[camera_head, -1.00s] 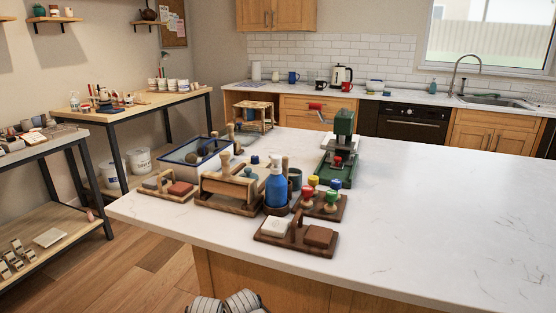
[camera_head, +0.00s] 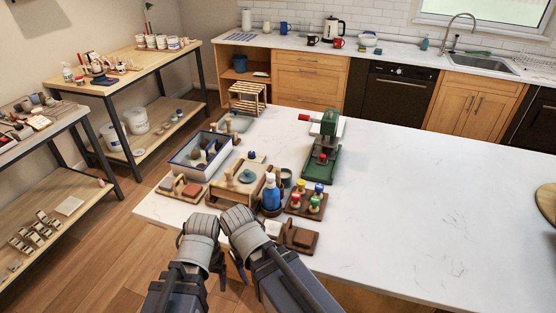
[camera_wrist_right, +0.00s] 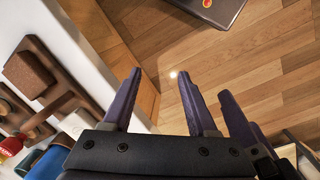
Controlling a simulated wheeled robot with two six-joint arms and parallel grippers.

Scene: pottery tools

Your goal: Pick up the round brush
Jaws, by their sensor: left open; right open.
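I cannot single out the round brush with certainty in either view. A blue-rimmed tray (camera_head: 172,163) on the counter holds several small round and upright items too small to identify. My left gripper (camera_head: 218,270) is low in the head view, at the counter's near edge, open and apparently empty. My right gripper (camera_wrist_right: 157,88) shows two dark fingers spread apart in the right wrist view, with floor beyond and nothing between them. In the head view its fingers are largely hidden by my right arm.
On the white counter (camera_head: 420,200) stand a wooden tool box (camera_head: 228,190), a blue bottle (camera_head: 271,195), colored stamps (camera_head: 307,200), a brown block stand (camera_head: 303,238) and a green press (camera_head: 322,148). A side table (camera_head: 125,75) holds cups. The counter's right side is mostly clear.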

